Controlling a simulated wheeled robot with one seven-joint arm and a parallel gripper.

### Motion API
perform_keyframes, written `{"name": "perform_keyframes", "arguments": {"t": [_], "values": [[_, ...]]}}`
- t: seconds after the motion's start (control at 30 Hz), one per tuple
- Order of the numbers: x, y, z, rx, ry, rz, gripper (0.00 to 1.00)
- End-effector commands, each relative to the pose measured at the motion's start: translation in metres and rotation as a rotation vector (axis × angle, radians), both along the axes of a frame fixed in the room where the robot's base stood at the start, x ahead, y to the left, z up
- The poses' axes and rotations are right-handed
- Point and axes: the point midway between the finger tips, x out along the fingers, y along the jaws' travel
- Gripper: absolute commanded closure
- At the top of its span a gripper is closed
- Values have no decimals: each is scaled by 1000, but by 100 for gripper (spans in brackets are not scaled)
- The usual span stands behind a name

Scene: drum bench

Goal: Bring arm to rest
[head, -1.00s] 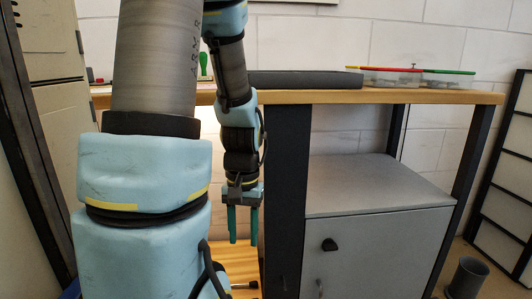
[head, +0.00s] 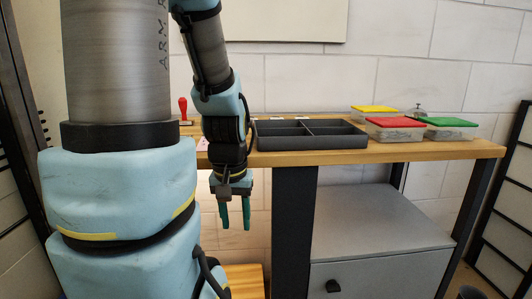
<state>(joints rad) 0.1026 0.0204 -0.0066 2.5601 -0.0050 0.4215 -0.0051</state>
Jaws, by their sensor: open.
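My gripper (head: 235,213) hangs at the end of my arm with its two green fingers pointing down. The fingers are apart, with nothing visible between them. In the head view it is in front of the wooden bench (head: 440,151), left of the dark bench leg (head: 293,220), and its fingertips appear below the bench top's front edge. I cannot tell the exact gap between gripper and bench. My arm covers part of the bench's left side.
A dark divided tray (head: 310,143) lies empty on the bench. Lidded boxes, yellow (head: 375,109), red (head: 396,123) and green (head: 449,121), stand at right. A red-handled stamp (head: 183,109) is at left. Below are a grey cabinet (head: 380,225) and a dark bin (head: 471,292).

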Motion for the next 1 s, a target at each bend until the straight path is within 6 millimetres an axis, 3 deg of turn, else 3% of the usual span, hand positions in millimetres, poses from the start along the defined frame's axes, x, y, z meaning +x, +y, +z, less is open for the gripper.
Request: {"name": "perform_keyframes", "arguments": {"t": [0.03, 0.3, 0.43, 0.63, 1.0], "values": [[0, 0, 34, 0, 0, 0, 55], [0, 0, 115, 0, 1, 0, 55], [0, 0, 145, 0, 1, 0, 55], [0, 0, 165, 0, 1, 0, 55], [0, 0, 164, 0, 1, 0, 55]]}}
